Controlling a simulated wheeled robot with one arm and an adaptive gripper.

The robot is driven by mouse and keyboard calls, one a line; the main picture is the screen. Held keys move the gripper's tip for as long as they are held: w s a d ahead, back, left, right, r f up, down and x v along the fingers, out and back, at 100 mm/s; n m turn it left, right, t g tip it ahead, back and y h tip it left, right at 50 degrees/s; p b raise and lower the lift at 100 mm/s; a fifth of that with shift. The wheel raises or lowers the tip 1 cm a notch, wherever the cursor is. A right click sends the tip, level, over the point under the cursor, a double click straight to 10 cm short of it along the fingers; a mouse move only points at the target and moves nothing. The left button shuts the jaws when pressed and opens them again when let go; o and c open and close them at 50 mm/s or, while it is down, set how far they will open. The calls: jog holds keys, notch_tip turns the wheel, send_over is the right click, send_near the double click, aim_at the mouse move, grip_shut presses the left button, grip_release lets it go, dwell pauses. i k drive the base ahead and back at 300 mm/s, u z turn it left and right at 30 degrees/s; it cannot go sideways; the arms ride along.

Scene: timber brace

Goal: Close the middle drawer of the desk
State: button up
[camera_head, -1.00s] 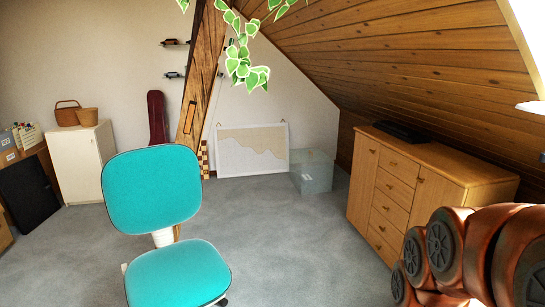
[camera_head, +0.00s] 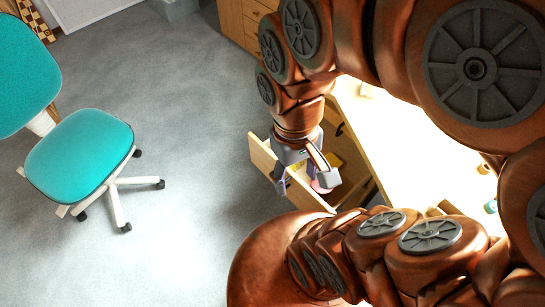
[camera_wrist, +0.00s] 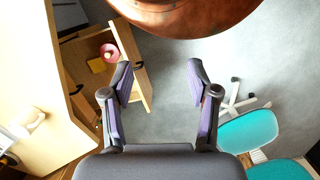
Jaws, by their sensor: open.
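The wooden desk (camera_head: 425,150) stands at the right in the head view, its top brightly lit. A drawer (camera_head: 265,160) is pulled out from its front, and the drawer's front panel also shows in the wrist view (camera_wrist: 141,78). I cannot tell whether it is the middle one. A pink round item (camera_wrist: 109,52) and a yellow item (camera_wrist: 97,65) lie inside. My gripper (camera_head: 304,184) is open and empty, over the drawer area in the head view. In the wrist view its fingers (camera_wrist: 158,68) point toward the drawer; the left finger overlaps the front panel. Contact cannot be told.
A teal swivel chair (camera_head: 82,150) stands on the grey carpet (camera_head: 190,140) left of the desk, with clear floor between. A wooden cabinet (camera_head: 240,22) is at the back. Small items (camera_head: 490,206) lie on the desk top.

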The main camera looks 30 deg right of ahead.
aim_at(354, 173)
jog(key=z, duration=1.3)
jog(key=k, duration=0.4)
jog(key=u, duration=2.75)
